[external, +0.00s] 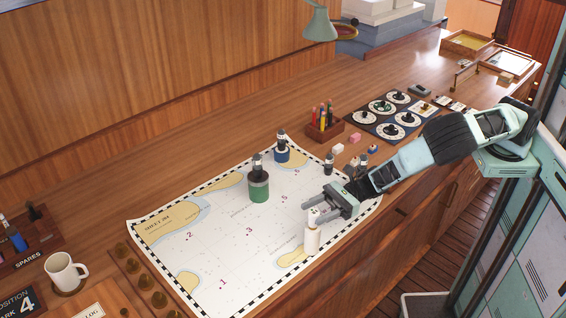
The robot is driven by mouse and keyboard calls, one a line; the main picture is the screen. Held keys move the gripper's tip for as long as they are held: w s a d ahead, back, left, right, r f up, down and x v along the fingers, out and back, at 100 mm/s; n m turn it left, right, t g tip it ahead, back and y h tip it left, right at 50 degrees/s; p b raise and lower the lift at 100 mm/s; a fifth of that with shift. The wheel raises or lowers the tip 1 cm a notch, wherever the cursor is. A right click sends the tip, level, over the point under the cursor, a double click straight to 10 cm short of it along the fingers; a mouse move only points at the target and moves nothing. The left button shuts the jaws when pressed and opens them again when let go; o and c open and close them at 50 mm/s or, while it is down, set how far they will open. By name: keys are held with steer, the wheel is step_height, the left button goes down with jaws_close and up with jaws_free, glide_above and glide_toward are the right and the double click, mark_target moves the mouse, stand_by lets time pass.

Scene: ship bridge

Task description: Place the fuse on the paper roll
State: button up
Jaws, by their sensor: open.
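A white upright cylinder, which looks like the paper roll (312,239), stands on the chart near its front right edge. A small pale piece with a dark mark, which may be the fuse (313,216), sits upright at its top. My gripper (316,207) is open, with its fingers beside and just above this small piece. I cannot tell whether the fingers touch it.
A green cylinder (259,189) and a blue one (282,156) stand on the chart (215,255), each with a dark-and-white piece on top. Small dark pieces (328,166) stand near my gripper. A pencil box (325,129) is behind. A mug (65,271) is left.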

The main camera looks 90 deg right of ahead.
steer(key=s+d+m+h+b, duration=0.4)
steer(key=s+d+m+h, duration=0.15)
steer(key=m, duration=0.55)
steer(key=s+a+r+m+g+h, duration=0.1)
steer(key=s+a+m+g, duration=0.3)
steer(key=s+m, duration=0.35)
steer(key=s+a+r+m+g+h, duration=0.1)
steer(key=s+a+m+g, duration=0.3)
steer(key=s+m, duration=0.3)
steer(key=s+r+m+g+h, duration=0.1)
steer(key=s+r+m+g, duration=0.2)
steer(key=s, duration=0.8)
steer(key=s+d+r+m+g+h, duration=0.1)
steer(key=s+r+m+g, duration=0.3)
steer(key=s, duration=0.6)
steer(key=shift+s+d+r+m, duration=0.25)
steer(key=shift+s+m, duration=0.1)
steer(key=shift+m, duration=0.9)
step_height(320, 180, down, 6)
steer(key=b, duration=0.5)
steer(key=shift+r, duration=0.25)
